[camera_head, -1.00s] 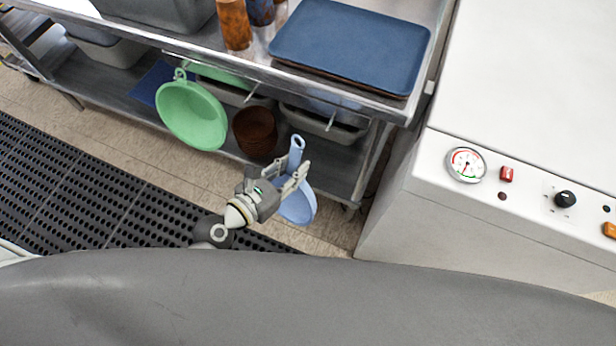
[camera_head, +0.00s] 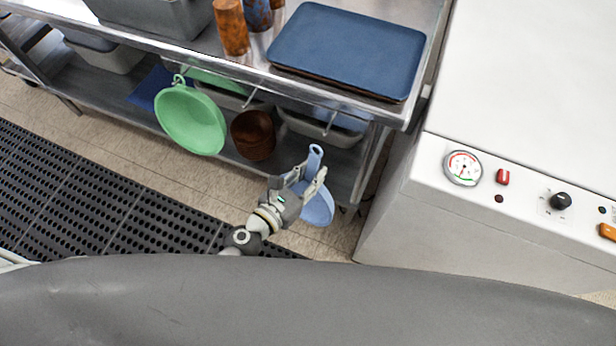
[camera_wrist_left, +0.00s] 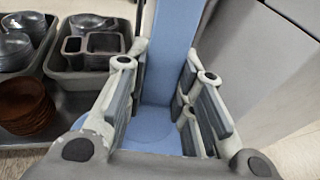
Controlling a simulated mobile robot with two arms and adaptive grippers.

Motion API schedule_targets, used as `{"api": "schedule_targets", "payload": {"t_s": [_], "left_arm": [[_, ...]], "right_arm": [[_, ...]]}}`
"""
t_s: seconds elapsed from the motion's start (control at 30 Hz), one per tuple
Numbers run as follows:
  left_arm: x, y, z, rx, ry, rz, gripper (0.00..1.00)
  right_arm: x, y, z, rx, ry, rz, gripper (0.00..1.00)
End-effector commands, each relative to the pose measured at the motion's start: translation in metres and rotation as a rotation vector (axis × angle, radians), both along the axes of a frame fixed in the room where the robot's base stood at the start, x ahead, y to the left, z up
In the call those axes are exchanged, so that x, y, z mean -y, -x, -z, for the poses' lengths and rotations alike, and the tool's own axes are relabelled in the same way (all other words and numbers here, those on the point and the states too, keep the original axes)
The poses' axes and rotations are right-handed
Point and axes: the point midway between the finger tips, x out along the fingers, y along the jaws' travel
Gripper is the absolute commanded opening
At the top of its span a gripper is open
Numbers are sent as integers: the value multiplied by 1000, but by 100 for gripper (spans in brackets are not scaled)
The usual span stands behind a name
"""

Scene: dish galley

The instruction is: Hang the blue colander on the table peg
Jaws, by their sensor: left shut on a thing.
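The blue colander (camera_head: 318,208) is in my left gripper (camera_head: 307,179), in front of the table's right end. Its looped handle points up above the fingers and its bowl hangs below them, partly hidden by the gripper. In the left wrist view the blue handle (camera_wrist_left: 171,50) stands between the two fingers. Metal pegs stick out from the table's front edge; one peg (camera_head: 331,121) is near the right end, above and right of the colander's loop, apart from it. Another peg (camera_head: 250,96) is further left and looks empty. My right gripper is not in view.
A green colander (camera_head: 190,120) hangs at the table's front edge on the left. Blue trays (camera_head: 347,50) lie on the tabletop. Brown bowls (camera_head: 253,135) and grey bins stand on the lower shelf. A white machine (camera_head: 480,225) with a gauge stands close on the right.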

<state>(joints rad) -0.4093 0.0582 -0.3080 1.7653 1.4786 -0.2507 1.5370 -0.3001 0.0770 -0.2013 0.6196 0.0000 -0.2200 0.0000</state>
Motion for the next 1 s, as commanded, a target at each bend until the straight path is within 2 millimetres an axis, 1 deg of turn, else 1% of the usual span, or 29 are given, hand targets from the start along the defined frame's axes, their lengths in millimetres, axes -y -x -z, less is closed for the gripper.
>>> {"api": "schedule_targets", "payload": {"t_s": [0.3,1.0], "left_arm": [[6,-19,0,1,2,0,0],[19,-59,4,2,1,0,0]], "right_arm": [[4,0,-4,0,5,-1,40],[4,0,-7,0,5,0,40]]}}
